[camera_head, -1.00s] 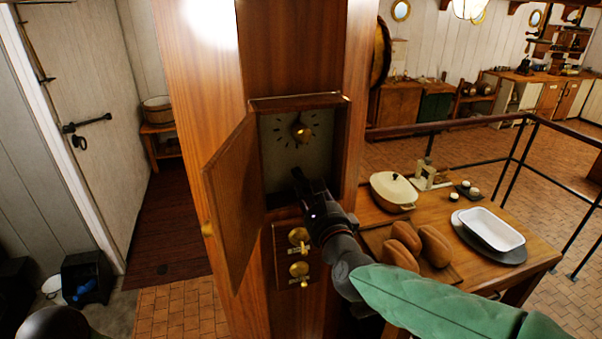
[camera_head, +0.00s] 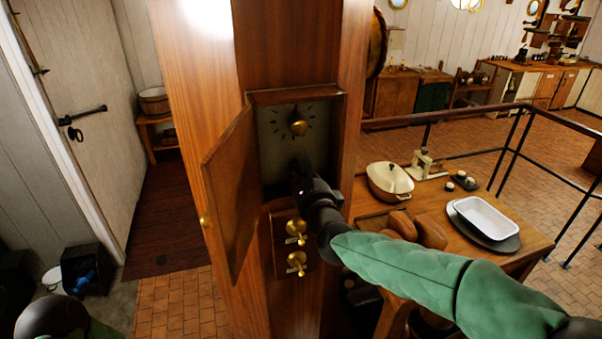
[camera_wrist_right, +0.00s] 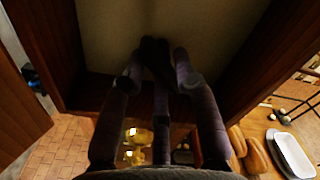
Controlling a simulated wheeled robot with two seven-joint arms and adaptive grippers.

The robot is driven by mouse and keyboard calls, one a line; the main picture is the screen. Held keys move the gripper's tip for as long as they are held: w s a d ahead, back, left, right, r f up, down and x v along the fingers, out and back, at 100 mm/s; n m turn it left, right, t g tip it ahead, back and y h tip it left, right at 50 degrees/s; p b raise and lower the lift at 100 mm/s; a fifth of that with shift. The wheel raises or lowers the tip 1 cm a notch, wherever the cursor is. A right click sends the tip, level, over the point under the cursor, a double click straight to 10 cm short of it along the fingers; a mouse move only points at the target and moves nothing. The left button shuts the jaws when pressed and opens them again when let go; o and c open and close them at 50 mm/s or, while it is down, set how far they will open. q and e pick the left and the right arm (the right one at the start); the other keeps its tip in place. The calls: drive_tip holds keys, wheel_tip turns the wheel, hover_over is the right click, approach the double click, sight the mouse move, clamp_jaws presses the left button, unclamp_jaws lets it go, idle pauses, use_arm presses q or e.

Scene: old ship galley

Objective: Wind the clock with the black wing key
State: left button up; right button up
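The clock is a wooden case (camera_head: 293,96) set in a wooden post, its door (camera_head: 228,190) swung open to the left. My right gripper (camera_head: 302,170) reaches into the lower part of the case, below the knob. In the right wrist view its fingers (camera_wrist_right: 158,68) are apart, around a dark shape (camera_wrist_right: 154,50) that looks like the black wing key. Shade hides its outline, and I cannot tell whether the fingers touch it. My left gripper is out of view.
Two brass wing-shaped pieces, an upper one (camera_head: 297,228) and a lower one (camera_head: 297,262), stick out below the case. A table on the right holds a lidded pot (camera_head: 389,181), loaves (camera_head: 430,232) and a white dish (camera_head: 489,218). A railing (camera_head: 450,118) runs behind it.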

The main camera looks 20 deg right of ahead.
drive_tip(key=shift+r, duration=0.15)
clamp_jaws()
drive_tip(key=shift+d, duration=0.1)
drive_tip(key=shift+r, duration=0.1)
